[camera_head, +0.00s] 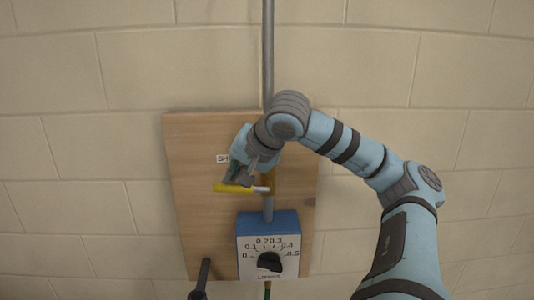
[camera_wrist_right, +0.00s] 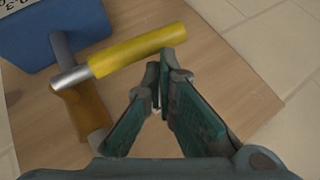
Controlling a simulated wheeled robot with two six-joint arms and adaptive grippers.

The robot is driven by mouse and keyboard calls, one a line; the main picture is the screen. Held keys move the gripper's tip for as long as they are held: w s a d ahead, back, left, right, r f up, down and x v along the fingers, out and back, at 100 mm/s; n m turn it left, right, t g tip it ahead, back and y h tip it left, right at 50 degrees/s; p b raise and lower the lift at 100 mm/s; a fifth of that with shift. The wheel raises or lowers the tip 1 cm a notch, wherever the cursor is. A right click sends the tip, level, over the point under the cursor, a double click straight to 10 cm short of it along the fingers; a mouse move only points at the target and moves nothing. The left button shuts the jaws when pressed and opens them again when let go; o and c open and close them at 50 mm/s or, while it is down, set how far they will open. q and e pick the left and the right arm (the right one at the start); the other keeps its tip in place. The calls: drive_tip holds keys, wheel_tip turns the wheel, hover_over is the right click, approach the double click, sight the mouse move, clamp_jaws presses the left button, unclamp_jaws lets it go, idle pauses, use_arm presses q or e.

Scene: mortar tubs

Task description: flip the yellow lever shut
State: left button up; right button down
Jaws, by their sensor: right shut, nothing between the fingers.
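The yellow lever (camera_head: 228,188) sticks out to the left from the valve on the vertical grey pipe, roughly level and across the pipe. It also shows in the right wrist view (camera_wrist_right: 138,50), joined to a metal stem over the brass-coloured valve body (camera_wrist_right: 80,108). My right gripper (camera_head: 240,179) is shut and empty, right by the lever's outer part. In the right wrist view its fingertips (camera_wrist_right: 163,68) lie beside the handle near its free end. I cannot tell whether they touch it.
A wooden board (camera_head: 200,235) on the block wall (camera_head: 70,140) carries the valve. Below the valve is a blue box with a dial (camera_head: 268,262). A small label (camera_head: 222,158) is partly hidden by my gripper.

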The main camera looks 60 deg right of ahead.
sight(237, 185)
idle(0.4)
drive_tip(key=r+p, duration=0.2)
drive_tip(key=d+r+p, duration=0.1)
drive_tip(key=r+p, duration=0.1)
drive_tip(key=r, duration=0.1)
drive_tip(key=shift+w+r+p, duration=0.1)
drive_tip(key=shift+p, duration=0.2)
drive_tip(key=s+a+r, duration=0.3)
drive_tip(key=a+r, duration=0.1)
drive_tip(key=r, duration=0.3)
drive_tip(key=shift+s+a+p, duration=0.25)
drive_tip(key=shift+p, duration=0.2)
drive_tip(key=shift+d, duration=0.15)
